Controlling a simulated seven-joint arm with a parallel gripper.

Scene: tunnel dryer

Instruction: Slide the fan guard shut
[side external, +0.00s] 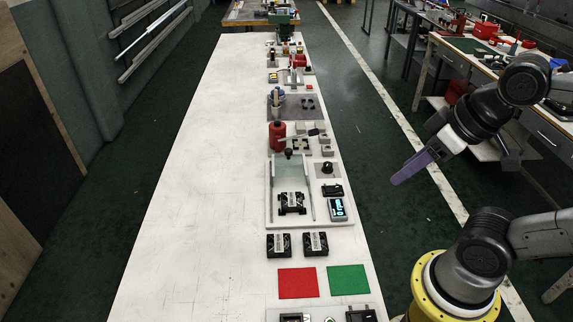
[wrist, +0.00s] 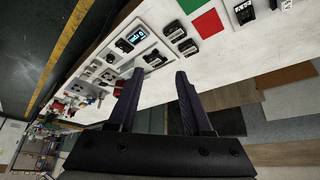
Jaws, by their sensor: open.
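The fan station is a pale tray (side external: 269,212) on the long white table in the side view. A light, see-through guard with a dark knob (side external: 288,153) appears at its far end, between two thin rails (side external: 309,206). A black fan unit (side external: 291,203) sits uncovered at the near end. The fan unit also shows in the wrist view (wrist: 155,58); the guard is hard to make out there. My gripper (side external: 398,180) is raised over the aisle, right of the table, well apart from the tray. In the wrist view my gripper (wrist: 158,75) is open and empty.
A small display (side external: 338,209) and a black knob (side external: 327,168) sit on the tray's right side. Two black fan blocks (side external: 297,244), a red square (side external: 297,283) and a green square (side external: 348,279) lie nearer. A red bottle (side external: 277,136) stands behind. The table's left side is clear.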

